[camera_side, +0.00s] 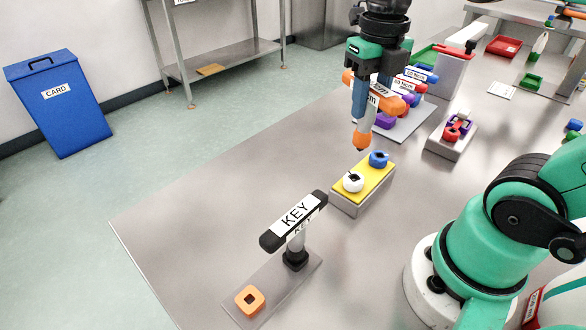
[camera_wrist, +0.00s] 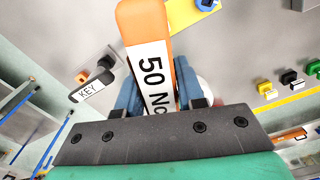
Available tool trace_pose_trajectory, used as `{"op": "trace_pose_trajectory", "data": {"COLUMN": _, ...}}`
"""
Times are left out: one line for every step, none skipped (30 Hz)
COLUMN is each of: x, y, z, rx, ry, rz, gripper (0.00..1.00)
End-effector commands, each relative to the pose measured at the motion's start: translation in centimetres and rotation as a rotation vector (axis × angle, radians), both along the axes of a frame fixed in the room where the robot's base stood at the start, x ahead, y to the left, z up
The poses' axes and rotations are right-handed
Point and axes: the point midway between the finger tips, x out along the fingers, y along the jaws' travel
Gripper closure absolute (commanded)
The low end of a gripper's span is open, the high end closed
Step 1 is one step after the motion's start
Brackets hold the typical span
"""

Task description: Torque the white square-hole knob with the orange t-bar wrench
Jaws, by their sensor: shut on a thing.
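The white knob (camera_side: 353,182) sits on the near end of a yellow-topped block (camera_side: 345,197) in the side view; its dark opening faces up. My gripper (camera_side: 372,90) is above and slightly behind that block, pointing down. It is shut on the orange t-bar wrench (camera_side: 389,89), whose orange lower tip hangs above the block, apart from the knob. In the wrist view, my gripper (camera_wrist: 157,85) grips the wrench's orange labelled bar (camera_wrist: 143,22) between blue fingers. The yellow top (camera_wrist: 205,17) shows past the bar; I cannot make out the white knob there.
A blue knob (camera_side: 379,159) sits beside the white knob. A KEY-labelled T-handle (camera_side: 297,215) stands in front, near an orange knob (camera_side: 250,299). Other coloured wrenches (camera_side: 415,75) lie behind my gripper. A block with a red knob (camera_side: 452,134) stands right. The table's left is clear.

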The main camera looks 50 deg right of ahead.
Motion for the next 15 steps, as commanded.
{"op": "trace_pose_trajectory", "data": {"x": 0.0, "y": 0.0, "z": -0.3, "rx": 0.0, "ry": 0.0, "rz": 0.0, "gripper": 1.0}}
{"op": "trace_pose_trajectory", "data": {"x": 0.0, "y": 0.0, "z": -0.6, "rx": 0.0, "ry": 0.0, "rz": 0.0, "gripper": 1.0}}
{"op": "trace_pose_trajectory", "data": {"x": 0.0, "y": 0.0, "z": -0.9, "rx": 0.0, "ry": 0.0, "rz": 0.0, "gripper": 1.0}}
{"op": "trace_pose_trajectory", "data": {"x": 0.0, "y": 0.0, "z": -1.1, "rx": 0.0, "ry": 0.0, "rz": 0.0, "gripper": 1.0}}
{"op": "trace_pose_trajectory", "data": {"x": 0.0, "y": 0.0, "z": -1.4, "rx": 0.0, "ry": 0.0, "rz": 0.0, "gripper": 1.0}}
{"op": "trace_pose_trajectory", "data": {"x": 0.0, "y": 0.0, "z": -1.7, "rx": 0.0, "ry": 0.0, "rz": 0.0, "gripper": 1.0}}
{"op": "trace_pose_trajectory", "data": {"x": 0.0, "y": 0.0, "z": -2.0, "rx": 0.0, "ry": 0.0, "rz": 0.0, "gripper": 1.0}}
{"op": "trace_pose_trajectory", "data": {"x": 0.0, "y": 0.0, "z": -2.2, "rx": 0.0, "ry": 0.0, "rz": 0.0, "gripper": 1.0}}
{"op": "trace_pose_trajectory", "data": {"x": 0.0, "y": 0.0, "z": -2.5, "rx": 0.0, "ry": 0.0, "rz": 0.0, "gripper": 1.0}}
{"op": "trace_pose_trajectory", "data": {"x": 0.0, "y": 0.0, "z": -2.7, "rx": 0.0, "ry": 0.0, "rz": 0.0, "gripper": 1.0}}
{"op": "trace_pose_trajectory", "data": {"x": 0.0, "y": 0.0, "z": -3.0, "rx": 0.0, "ry": 0.0, "rz": 0.0, "gripper": 1.0}}
{"op": "trace_pose_trajectory", "data": {"x": 0.0, "y": 0.0, "z": -3.3, "rx": 0.0, "ry": 0.0, "rz": 0.0, "gripper": 1.0}}
{"op": "trace_pose_trajectory", "data": {"x": 0.0, "y": 0.0, "z": -3.6, "rx": 0.0, "ry": 0.0, "rz": 0.0, "gripper": 1.0}}
{"op": "trace_pose_trajectory", "data": {"x": 0.0, "y": 0.0, "z": -3.8, "rx": 0.0, "ry": 0.0, "rz": 0.0, "gripper": 1.0}}
{"op": "trace_pose_trajectory", "data": {"x": 0.0, "y": 0.0, "z": -4.1, "rx": 0.0, "ry": 0.0, "rz": 0.0, "gripper": 1.0}}
